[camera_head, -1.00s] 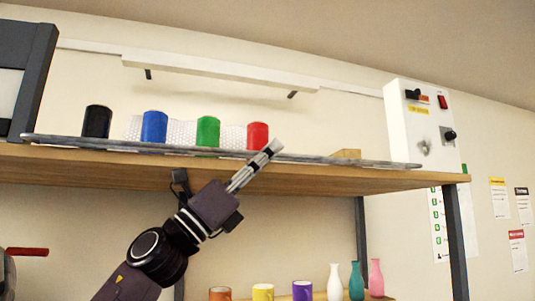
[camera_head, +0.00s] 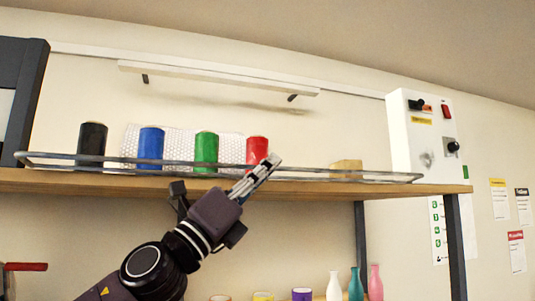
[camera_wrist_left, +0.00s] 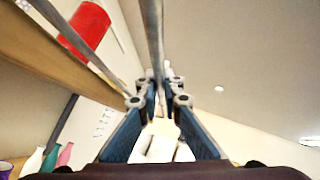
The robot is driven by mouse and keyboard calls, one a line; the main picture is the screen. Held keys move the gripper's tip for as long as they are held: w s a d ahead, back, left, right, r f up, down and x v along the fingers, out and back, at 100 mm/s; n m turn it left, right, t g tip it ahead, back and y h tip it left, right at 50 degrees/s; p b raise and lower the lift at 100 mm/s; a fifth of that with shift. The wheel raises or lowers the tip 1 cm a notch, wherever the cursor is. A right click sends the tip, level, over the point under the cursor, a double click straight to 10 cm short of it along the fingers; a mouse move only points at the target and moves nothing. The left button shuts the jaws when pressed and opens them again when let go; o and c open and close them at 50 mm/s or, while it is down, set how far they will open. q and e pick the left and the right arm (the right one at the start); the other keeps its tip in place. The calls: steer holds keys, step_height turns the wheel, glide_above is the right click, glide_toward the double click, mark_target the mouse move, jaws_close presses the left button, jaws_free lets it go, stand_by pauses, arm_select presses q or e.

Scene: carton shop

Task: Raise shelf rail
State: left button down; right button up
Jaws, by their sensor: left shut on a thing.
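The shelf rail (camera_head: 60,155) is a grey metal bar frame along the front of the upper wooden shelf (camera_head: 120,181). Its upper bar stands a little above the board, in front of the cans. My left gripper (camera_head: 266,165) reaches up from below to the rail in front of the red can (camera_head: 257,147). In the left wrist view the rail (camera_wrist_left: 154,35) runs in between the fingers of my left gripper (camera_wrist_left: 160,88), which are shut on it. The exact contact is partly hidden by the fingers. My right gripper is in neither view.
Black (camera_head: 92,140), blue (camera_head: 151,142) and green (camera_head: 206,145) cans stand behind the rail, with a wooden block (camera_head: 346,165) to the right. A white control box (camera_head: 413,135) hangs on the wall. Vases and mugs stand on a lower shelf.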

arm_select(q)
steer(key=shift+w+a+r+n+t+y+p, duration=0.1)
steer(key=shift+w+r+n+t+y+p, duration=0.4)
steer(key=shift+n+y+p, duration=1.35)
steer(key=shift+w+a+r+n+t+y+p, duration=0.25)
steer(key=shift+r+n+y+p, duration=0.65)
steer(key=shift+n+p, duration=1.6)
steer(key=shift+w+d+r+n+t+y+p, duration=0.1)
steer(key=shift+w+r+n+t+y+p, duration=0.25)
steer(key=shift+n+y+p, duration=1.85)
steer(key=shift+s+m+h+p, duration=0.1)
steer(key=shift+m+h+p, duration=0.35)
steer(key=shift+m+p, duration=0.15)
steer(key=c, duration=2.1)
jaws_free()
steer(key=shift+a, duration=0.1)
steer(key=v, duration=1.2)
steer(key=shift+f, duration=0.15)
